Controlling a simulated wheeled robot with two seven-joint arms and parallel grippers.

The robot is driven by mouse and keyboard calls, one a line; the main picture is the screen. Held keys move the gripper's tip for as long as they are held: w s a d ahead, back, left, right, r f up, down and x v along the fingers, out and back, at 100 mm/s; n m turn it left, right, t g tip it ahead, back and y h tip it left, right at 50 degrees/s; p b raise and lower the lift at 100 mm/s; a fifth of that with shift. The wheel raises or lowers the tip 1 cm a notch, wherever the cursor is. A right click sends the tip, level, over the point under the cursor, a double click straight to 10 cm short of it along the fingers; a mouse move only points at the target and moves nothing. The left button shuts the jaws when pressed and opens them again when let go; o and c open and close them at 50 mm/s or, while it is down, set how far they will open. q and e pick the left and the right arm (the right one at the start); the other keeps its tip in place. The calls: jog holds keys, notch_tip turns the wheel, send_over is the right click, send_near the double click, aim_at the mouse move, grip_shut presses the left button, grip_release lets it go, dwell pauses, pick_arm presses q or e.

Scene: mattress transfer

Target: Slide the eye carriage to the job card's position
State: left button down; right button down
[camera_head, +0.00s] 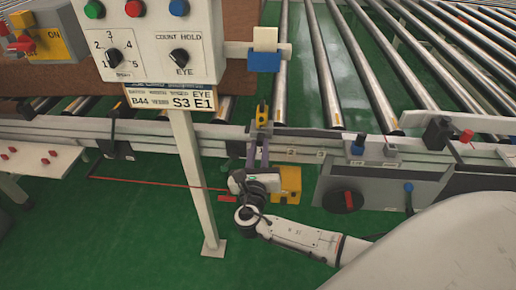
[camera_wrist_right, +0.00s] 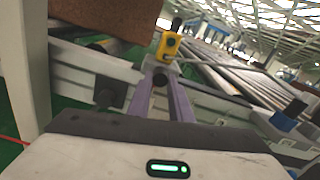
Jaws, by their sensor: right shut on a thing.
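The eye carriage (camera_head: 262,114), with a yellow sensor head, sits on the conveyor's front side rail, left of the marks 2 and 3. It also shows in the right wrist view (camera_wrist_right: 169,46). My right gripper (camera_head: 258,146) reaches up to it from below. Its purple fingers (camera_wrist_right: 163,92) are shut on the carriage's dark knob (camera_wrist_right: 160,80), just below the yellow head. The fingers cover part of the rail there. The job card (camera_head: 174,99) under the control box reads B44, S3 and E1, with EYE above E1. My left gripper is not in view.
A white post (camera_head: 195,185) carries the control box (camera_head: 150,45) just left of my right gripper. A grey panel with a red-handled knob (camera_head: 347,200) hangs to the right. Metal rollers (camera_head: 325,65) lie behind the rail. Green floor (camera_head: 130,220) is open at lower left.

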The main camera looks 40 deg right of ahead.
jog(key=c, duration=1.6)
grip_release()
jog(key=v, duration=1)
jog(key=shift+a, duration=0.1)
jog(key=shift+s, duration=0.1)
jog(key=s+a+f+m+g+y, duration=0.3)
jog(key=s+f+m+y, duration=0.15)
jog(key=f, duration=0.45)
jog(key=s+a+f+m+g+y, duration=0.2)
jog(key=s+a+f+m+y, duration=0.15)
jog(key=s+f+m, duration=0.35)
jog(key=s+a+m+y, duration=0.2)
jog(key=m, duration=0.3)
jog(key=s+a+m+y, duration=0.2)
jog(key=s+m, duration=0.1)
jog(key=m, duration=0.3)
jog(key=s+a+f+m+y, duration=0.1)
jog(key=s+a+m+y, duration=0.1)
jog(key=m, duration=0.3)
jog(key=shift+s+m, duration=0.3)
jog(key=shift+m, duration=0.05)
